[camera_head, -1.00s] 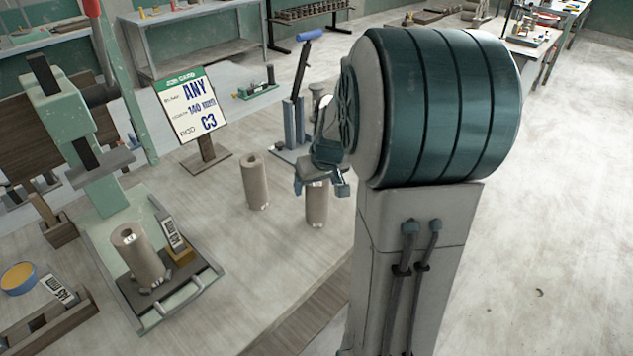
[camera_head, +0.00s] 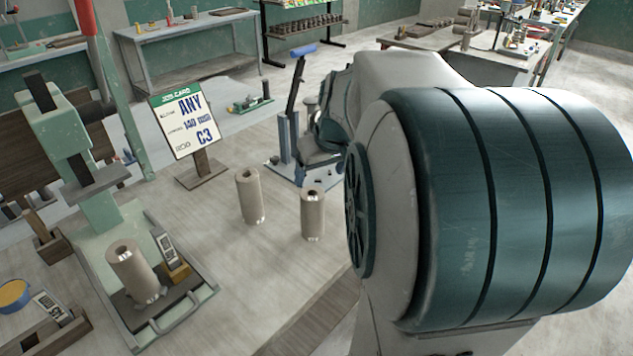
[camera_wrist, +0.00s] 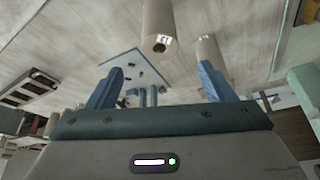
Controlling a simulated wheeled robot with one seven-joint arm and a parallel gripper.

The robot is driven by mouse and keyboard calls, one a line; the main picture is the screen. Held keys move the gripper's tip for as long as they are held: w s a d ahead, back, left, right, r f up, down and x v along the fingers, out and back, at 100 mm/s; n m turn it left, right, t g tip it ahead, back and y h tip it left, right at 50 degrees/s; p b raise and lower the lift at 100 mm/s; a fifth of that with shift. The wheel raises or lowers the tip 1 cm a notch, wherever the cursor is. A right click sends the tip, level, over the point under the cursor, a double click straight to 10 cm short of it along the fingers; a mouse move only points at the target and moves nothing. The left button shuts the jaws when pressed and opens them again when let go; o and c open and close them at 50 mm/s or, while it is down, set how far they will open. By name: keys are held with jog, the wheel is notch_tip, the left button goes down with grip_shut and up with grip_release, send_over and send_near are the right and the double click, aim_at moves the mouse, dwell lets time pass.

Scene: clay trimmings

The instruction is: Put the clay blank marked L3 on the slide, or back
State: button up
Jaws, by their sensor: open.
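Three upright clay blanks show in the head view. One (camera_head: 133,270) stands on the slide (camera_head: 205,290) of the green press. Two stand on the table, a left one (camera_head: 250,196) and a right one (camera_head: 313,216). Their marks are too small to read with certainty there. In the wrist view, one blank (camera_wrist: 160,22) with a dark-lettered white mark is top centre, and another (camera_wrist: 207,50) is partly behind the right finger. My gripper (camera_wrist: 160,88) is open and empty, its blue fingers apart. My arm mostly hides it in the head view.
A job card (camera_head: 190,122) reads ANY, 140 mm, C3 and stands behind the blanks. A blue-handled device (camera_head: 287,135) is close behind the right blank. The green press (camera_head: 95,190) and a yellow-topped pot (camera_head: 13,294) are at left. Bare table lies between slide and blanks.

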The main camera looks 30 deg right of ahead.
jog(key=s+a+f+g, duration=0.1)
jog(key=s+a+f, duration=0.1)
jog(key=s+a, duration=0.5)
jog(key=s+a+f, duration=0.3)
jog(key=s+a, duration=0.4)
jog(key=shift+s+g, duration=0.3)
jog(key=shift+g, duration=0.1)
jog(key=shift+f, duration=0.1)
